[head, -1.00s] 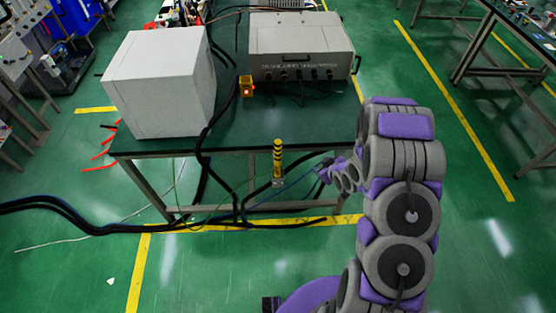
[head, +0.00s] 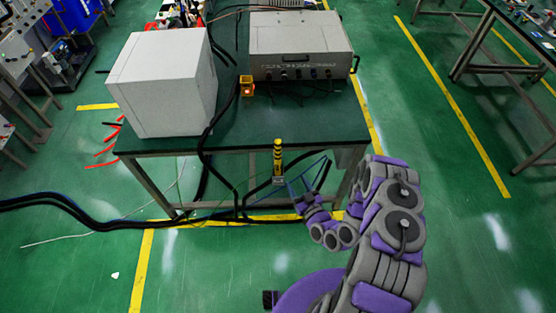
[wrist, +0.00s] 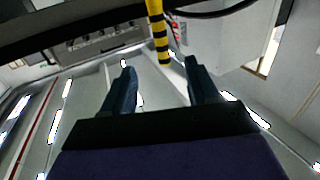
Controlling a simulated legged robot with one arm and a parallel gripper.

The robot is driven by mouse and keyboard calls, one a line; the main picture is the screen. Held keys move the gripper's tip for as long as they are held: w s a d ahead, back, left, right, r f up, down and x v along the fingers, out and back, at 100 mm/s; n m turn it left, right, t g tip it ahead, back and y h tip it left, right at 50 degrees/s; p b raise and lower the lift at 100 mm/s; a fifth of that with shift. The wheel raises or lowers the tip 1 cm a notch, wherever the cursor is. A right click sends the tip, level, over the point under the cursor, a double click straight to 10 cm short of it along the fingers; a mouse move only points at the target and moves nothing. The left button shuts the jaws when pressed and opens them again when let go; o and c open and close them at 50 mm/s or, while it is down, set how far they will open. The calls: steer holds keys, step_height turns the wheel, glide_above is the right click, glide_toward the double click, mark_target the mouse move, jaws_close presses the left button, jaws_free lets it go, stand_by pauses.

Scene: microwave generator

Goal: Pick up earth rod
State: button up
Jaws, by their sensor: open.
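The earth rod (head: 278,160) is a slim yellow rod with black bands at its upper part, hanging or standing upright at the front edge of the green table. In the wrist view the earth rod (wrist: 158,35) shows its yellow and black striped part at the top centre, beyond the fingertips. My gripper (head: 298,186) is just right of and below the rod in the head view. In the wrist view my gripper (wrist: 160,68) is open, with the striped end lined up with the gap between its fingers. I cannot tell the remaining distance.
The green table (head: 300,125) carries a white box (head: 160,85), a grey instrument case (head: 300,45) and a small yellow unit with a lit button (head: 247,86). Black cables (head: 215,170) hang down the table's front. Open floor lies in front.

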mark_target(279, 155)
steer(key=b+x, duration=0.1)
steer(key=x, duration=1.1)
steer(key=shift+a+b, duration=0.1)
steer(key=shift+b, duration=0.3)
steer(key=shift+b+x, duration=0.6)
steer(key=shift+x, duration=2.05)
steer(key=shift+f, duration=0.1)
jaws_close()
